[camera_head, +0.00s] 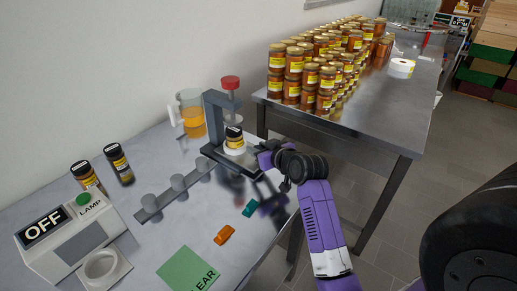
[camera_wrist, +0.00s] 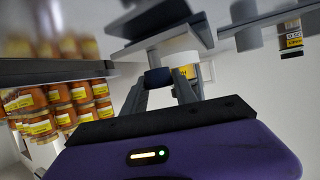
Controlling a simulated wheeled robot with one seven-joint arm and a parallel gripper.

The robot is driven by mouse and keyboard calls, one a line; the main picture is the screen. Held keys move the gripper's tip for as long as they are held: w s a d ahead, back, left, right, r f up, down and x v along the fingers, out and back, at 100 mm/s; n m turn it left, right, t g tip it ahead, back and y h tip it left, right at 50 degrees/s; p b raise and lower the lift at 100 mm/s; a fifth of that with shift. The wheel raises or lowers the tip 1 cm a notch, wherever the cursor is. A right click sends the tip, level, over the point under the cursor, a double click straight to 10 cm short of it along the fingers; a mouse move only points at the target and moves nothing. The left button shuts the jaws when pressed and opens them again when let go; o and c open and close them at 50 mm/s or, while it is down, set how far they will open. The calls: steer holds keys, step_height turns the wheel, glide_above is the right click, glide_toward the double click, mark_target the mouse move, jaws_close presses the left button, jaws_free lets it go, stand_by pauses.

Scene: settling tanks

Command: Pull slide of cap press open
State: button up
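The cap press (camera_head: 213,122) stands at the table's back right corner, a grey frame with a red knob (camera_head: 230,84) on top. Under it a dark-lidded jar with a yellow label (camera_head: 234,141) sits upright on a white round holder (camera_head: 235,150), which also shows in the wrist view (camera_wrist: 180,48). My gripper (camera_head: 266,158) is at the right side of the press, by the holder. In the wrist view its two fingers (camera_wrist: 159,80) stand either side of a dark blue handle (camera_wrist: 158,77). I cannot tell whether they press on it. The head view hides the fingertips.
A rack of grey round posts (camera_head: 178,182) lies left of the press. Teal (camera_head: 249,208) and orange (camera_head: 224,235) pieces lie in front. Another table (camera_head: 345,115) holds stacked honey jars.

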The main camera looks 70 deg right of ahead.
jaws_close()
steer(key=shift+s, duration=0.1)
stand_by(1.0)
